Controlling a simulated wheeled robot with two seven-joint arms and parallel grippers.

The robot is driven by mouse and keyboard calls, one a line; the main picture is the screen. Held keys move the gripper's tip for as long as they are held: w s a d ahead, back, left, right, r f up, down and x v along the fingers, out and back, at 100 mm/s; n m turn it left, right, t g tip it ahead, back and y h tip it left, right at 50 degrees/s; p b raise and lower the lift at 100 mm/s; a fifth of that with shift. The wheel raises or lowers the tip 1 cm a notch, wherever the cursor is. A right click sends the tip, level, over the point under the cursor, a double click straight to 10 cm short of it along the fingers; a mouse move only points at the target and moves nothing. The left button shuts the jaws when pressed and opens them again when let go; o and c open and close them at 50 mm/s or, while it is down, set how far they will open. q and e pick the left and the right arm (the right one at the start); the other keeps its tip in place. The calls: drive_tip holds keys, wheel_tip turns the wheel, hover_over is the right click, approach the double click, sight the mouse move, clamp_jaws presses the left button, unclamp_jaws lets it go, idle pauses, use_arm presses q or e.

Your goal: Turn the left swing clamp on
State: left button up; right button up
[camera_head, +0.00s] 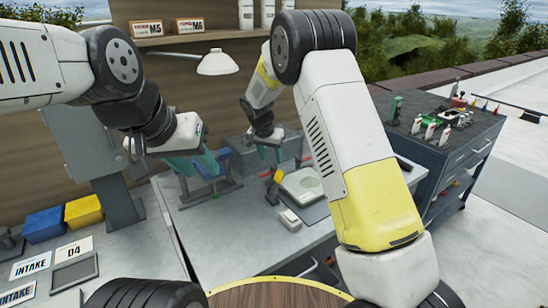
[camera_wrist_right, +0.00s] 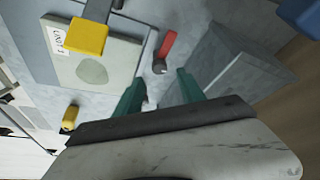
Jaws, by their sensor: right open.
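A pale plate (camera_head: 303,184) with a round faint patch lies on the bench; it also shows in the right wrist view (camera_wrist_right: 112,62). A yellow-tipped swing clamp (camera_head: 277,177) stands at its left edge in the head view. In the right wrist view, a yellow clamp pad (camera_wrist_right: 86,36) on a grey arm lies over the plate, and a red lever (camera_wrist_right: 168,44) ends near a grey knob (camera_wrist_right: 160,66). My right gripper (camera_head: 270,153) is open and empty above the bench, its green fingers (camera_wrist_right: 160,95) apart near the knob. My left gripper (camera_head: 195,167) appears open and empty.
A blue vise-like fixture (camera_head: 222,168) stands close to my left gripper. Yellow (camera_head: 83,212) and blue (camera_head: 44,225) bins are at left. A dark tool cabinet (camera_head: 440,150) stands at right. The bench front is mostly clear.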

sight(274, 167)
drive_tip(key=x, duration=0.5)
drive_tip(key=shift+f, duration=0.15)
clamp_jaws()
